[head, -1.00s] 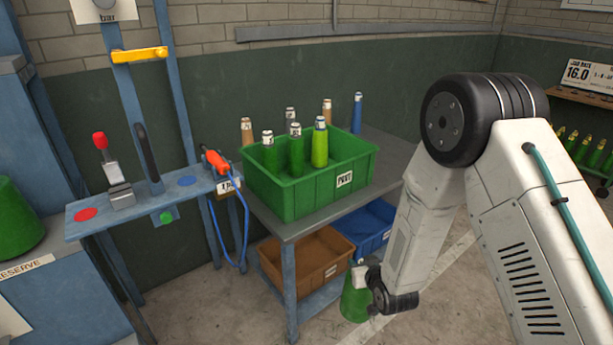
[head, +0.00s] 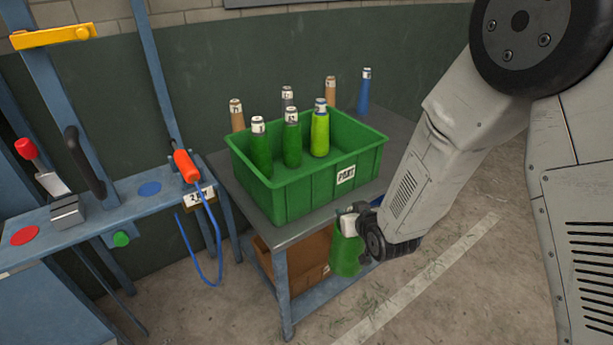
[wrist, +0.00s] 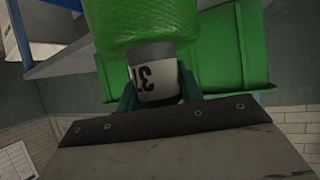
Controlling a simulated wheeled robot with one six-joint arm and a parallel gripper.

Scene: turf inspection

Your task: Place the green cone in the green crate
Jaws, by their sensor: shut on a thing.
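My gripper (head: 357,222) is shut on the white collar of a green cone (head: 345,256), which hangs with its wide end down. In the wrist view the green cone (wrist: 140,25) and its numbered collar (wrist: 155,80) sit between the fingers. The green crate (head: 290,197) stands on the grey table, behind and above the held cone in the head view. Two green cones (head: 262,150) and a yellow-green one (head: 320,135) stand in the crate. My gripper is outside the crate, near the table's front right edge.
A brown crate (head: 308,268) is on the lower shelf. A blue stand at left carries levers and an orange handle (head: 186,166) with a blue cable. The floor at right is clear.

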